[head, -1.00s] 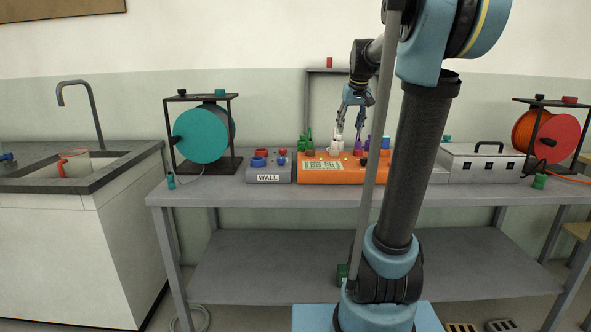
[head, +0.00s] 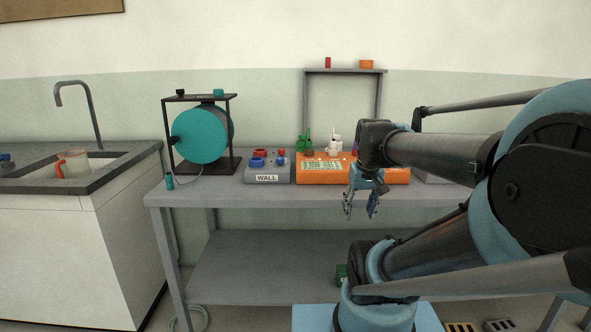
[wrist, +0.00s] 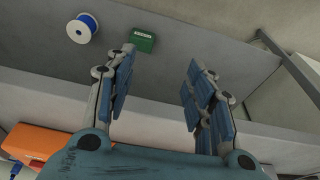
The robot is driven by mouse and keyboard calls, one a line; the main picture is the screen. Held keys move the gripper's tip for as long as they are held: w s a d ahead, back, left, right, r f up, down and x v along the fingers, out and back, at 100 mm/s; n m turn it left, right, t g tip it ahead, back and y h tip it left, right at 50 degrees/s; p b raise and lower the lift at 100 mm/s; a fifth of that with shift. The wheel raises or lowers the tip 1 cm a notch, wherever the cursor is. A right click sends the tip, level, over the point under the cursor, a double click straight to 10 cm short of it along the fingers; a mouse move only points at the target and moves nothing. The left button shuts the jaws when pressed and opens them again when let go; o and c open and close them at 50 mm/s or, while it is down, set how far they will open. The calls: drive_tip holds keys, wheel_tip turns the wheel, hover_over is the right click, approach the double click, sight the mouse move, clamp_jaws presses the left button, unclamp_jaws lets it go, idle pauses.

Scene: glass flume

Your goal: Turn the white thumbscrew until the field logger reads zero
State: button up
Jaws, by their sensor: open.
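The orange box with a pale display panel, which I take for the field logger (head: 322,169), sits on the bench; its reading is too small to make out. The white thumbscrew (head: 335,146) stands upright on top of it, toward the back. My gripper (head: 360,211) is open and empty. It points down in front of the bench edge, below and to the right of the thumbscrew, well apart from it. In the wrist view my gripper's fingers (wrist: 158,72) are spread with nothing between them, and the orange box (wrist: 42,145) shows at the lower left.
A grey box labelled WALL (head: 267,172) and a teal reel (head: 201,134) stand left of the logger. A green knob (head: 304,143) is near the thumbscrew. A green box (wrist: 145,40) and a blue-rimmed spool (wrist: 83,28) show in the wrist view. A sink (head: 75,168) is at left.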

drive_tip(key=s+f, duration=0.6)
drive_tip(key=f, duration=0.1)
drive_tip(key=shift+s+f, duration=0.25)
drive_tip(key=shift+s, duration=0.1)
